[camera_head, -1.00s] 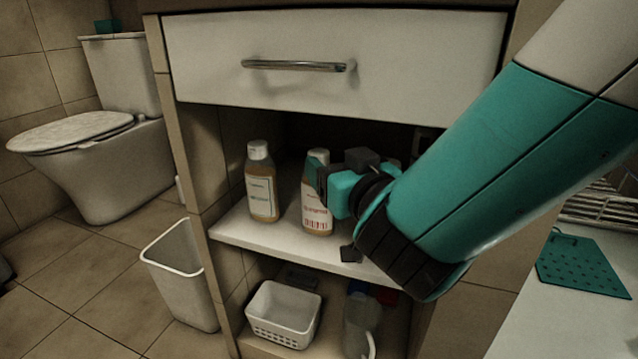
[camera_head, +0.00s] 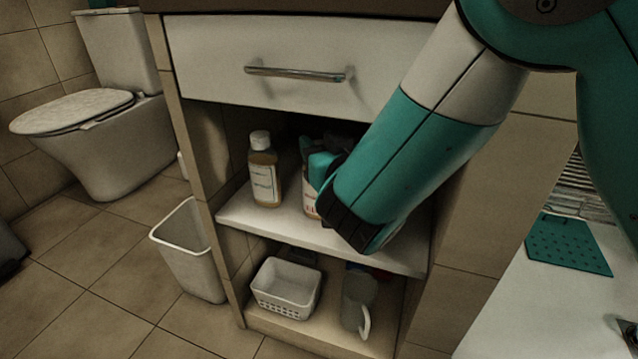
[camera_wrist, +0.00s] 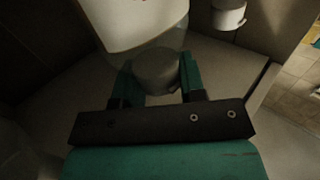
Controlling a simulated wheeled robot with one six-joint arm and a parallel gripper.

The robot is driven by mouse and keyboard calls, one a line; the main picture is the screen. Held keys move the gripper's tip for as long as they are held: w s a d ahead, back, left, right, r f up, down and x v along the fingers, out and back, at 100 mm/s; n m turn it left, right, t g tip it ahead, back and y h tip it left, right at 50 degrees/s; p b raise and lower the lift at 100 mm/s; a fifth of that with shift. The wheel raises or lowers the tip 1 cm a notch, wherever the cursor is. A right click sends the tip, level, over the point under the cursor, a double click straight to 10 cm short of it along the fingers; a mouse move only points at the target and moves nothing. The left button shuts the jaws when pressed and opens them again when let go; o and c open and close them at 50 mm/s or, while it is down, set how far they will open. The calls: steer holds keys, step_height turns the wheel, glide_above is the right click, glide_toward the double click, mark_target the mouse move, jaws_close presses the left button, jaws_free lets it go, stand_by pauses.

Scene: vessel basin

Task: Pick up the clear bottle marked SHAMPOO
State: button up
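Two bottles with amber contents stand upright on the open upper shelf. The left bottle (camera_head: 264,172) has a pale cap and a whitish label. The right bottle (camera_head: 309,203) has red print, and my arm hides most of it. I cannot read SHAMPOO on either label. My gripper (camera_head: 318,165) is inside the shelf space at the right bottle. In the wrist view, my gripper's (camera_wrist: 159,82) teal fingers are apart, one on each side of a grey cap (camera_wrist: 156,68). A pale-labelled bottle body (camera_wrist: 135,22) extends beyond that cap. Firm contact is not clear.
The shelf (camera_head: 300,229) lies under a closed drawer (camera_head: 290,62). Below are a white basket (camera_head: 286,288) and a grey jug (camera_head: 357,303). A bin (camera_head: 188,252) stands left of the cabinet. In the wrist view, another cap (camera_wrist: 228,17) is close by at upper right.

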jaws_close()
steer(key=shift+r, duration=0.2)
